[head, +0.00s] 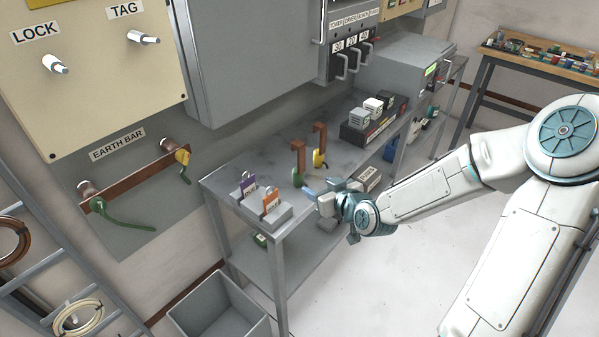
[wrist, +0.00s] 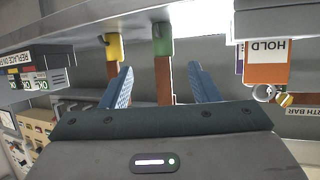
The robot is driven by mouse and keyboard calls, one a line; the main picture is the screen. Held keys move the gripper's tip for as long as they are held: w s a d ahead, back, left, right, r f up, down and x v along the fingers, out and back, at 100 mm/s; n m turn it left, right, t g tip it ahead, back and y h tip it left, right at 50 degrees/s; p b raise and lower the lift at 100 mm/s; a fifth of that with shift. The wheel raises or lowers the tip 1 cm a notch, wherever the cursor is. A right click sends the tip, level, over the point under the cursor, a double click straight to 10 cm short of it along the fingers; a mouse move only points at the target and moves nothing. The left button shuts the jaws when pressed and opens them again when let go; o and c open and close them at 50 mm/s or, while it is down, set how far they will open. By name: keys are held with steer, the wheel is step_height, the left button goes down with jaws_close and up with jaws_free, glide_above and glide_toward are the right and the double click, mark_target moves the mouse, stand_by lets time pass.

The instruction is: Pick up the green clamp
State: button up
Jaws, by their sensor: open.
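A green clamp (head: 297,179) with an upright copper-brown hooked strip stands on the grey bench beside a similar yellow one (head: 318,159). In the wrist view the picture is turned over: the green part (wrist: 163,40) is at the top, with its brown strip running down between my fingers. My gripper (head: 313,194) is open, just to the right of the green clamp in the head view. In the wrist view its blue fingers (wrist: 162,84) lie either side of the strip; contact cannot be told. The yellow part (wrist: 113,46) is near the left finger.
A tag holder (head: 265,221) with purple and orange cards stands at the bench's near end. Labelled blocks (head: 373,113) stand farther back. A green-cabled piece (head: 98,204) and a yellow one (head: 182,157) are on the earth bar (head: 135,182). A grey bin (head: 222,312) is below.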

mark_target(302, 178)
steer(key=x, duration=0.8)
steer(key=shift+w+a, duration=0.1)
steer(key=shift+a, duration=0.05)
steer(key=shift+x, duration=2.6)
steer(key=shift+a, duration=0.15)
jaws_close()
